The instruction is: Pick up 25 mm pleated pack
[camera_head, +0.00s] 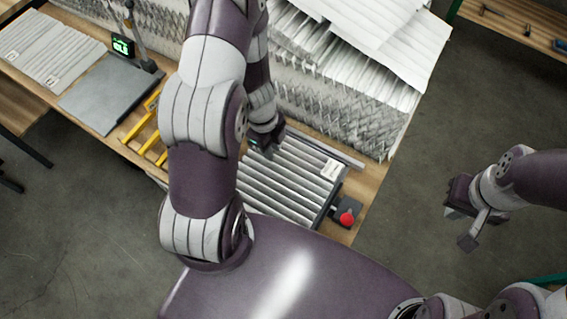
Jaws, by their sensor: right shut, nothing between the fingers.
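A grey-white pleated panel (282,185) with a small white label lies flat on the table in front of me, in a dark-edged holder. My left gripper (264,147) is at its far-left edge, pointing down; its fingers are small and partly hidden, so I cannot tell whether they hold the panel. My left arm covers the panel's left side. More pleated panels (48,45) with labels lie at the far left of the table. No thickness can be read on the labels. My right gripper (468,238) is shut and empty, over the floor right of the table.
A tall stack of white pleated filters (345,75) stands behind the panel. A grey scale plate (110,96) with a green display and a yellow rack (148,138) are at the left. A red button (346,218) sits at the near-right corner.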

